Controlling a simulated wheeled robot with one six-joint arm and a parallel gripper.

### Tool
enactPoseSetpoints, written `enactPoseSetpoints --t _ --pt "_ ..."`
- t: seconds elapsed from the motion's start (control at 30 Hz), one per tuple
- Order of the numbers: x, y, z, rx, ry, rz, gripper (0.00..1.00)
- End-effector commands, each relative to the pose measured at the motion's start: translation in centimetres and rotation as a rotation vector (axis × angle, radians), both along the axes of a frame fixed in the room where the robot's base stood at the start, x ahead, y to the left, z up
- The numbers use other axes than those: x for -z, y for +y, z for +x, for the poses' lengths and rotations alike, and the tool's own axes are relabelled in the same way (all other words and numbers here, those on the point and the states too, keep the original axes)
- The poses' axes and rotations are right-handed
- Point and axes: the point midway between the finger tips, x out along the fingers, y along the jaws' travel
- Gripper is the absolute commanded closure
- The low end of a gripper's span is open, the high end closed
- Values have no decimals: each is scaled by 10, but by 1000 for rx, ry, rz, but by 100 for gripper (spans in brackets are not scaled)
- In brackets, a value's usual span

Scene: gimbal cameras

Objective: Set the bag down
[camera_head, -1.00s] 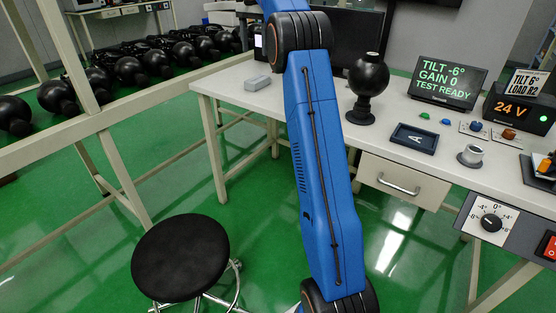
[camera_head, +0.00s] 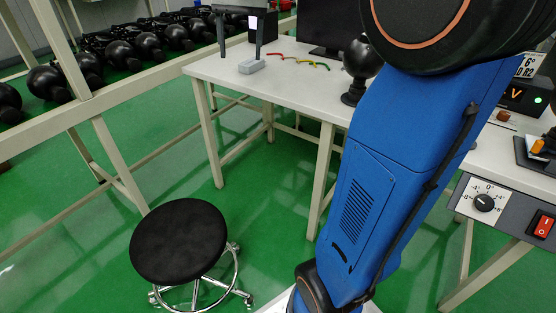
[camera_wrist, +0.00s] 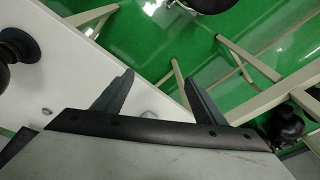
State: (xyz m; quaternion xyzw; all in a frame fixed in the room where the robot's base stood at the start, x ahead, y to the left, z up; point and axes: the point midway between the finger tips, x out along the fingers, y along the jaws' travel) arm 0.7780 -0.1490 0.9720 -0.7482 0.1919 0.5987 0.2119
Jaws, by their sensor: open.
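I see nothing that is plainly a bag. A small grey block-like thing (camera_head: 251,66), which may be the bag, lies on the white table (camera_head: 225,70) near its left end. My gripper (camera_head: 239,57) is at the back left of the table, its two dark fingers spread and pointing down. One finger appears just above or behind the grey thing; I cannot tell whether they touch. In the wrist view my gripper (camera_wrist: 159,76) is open and I see nothing held between its fingertips. A pale object by the palm is mostly hidden.
Coloured wires (camera_head: 298,60) and a dark monitor (camera_head: 345,30) are right of the gripper. A black ball on a stand (camera_head: 361,62) stands nearby, partly behind my arm. A black stool (camera_head: 180,240) is on the green floor. A rack of black balls (camera_head: 125,55) is at left.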

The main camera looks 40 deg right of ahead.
Motion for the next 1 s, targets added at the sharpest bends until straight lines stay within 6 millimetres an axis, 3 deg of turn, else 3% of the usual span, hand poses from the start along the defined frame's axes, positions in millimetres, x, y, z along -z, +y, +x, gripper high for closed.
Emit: enactPoseSetpoints --t 0.03,0.37,0.7,0.83,1.0 --pt "5 8 -19 -29 -11 -6 35" --pt "59 45 -125 -231 -75 -52 35" --pt "143 70 -229 -434 -144 -108 35" --pt "176 76 -259 -500 -166 -128 35" --pt "203 79 -282 -552 -182 -144 35"
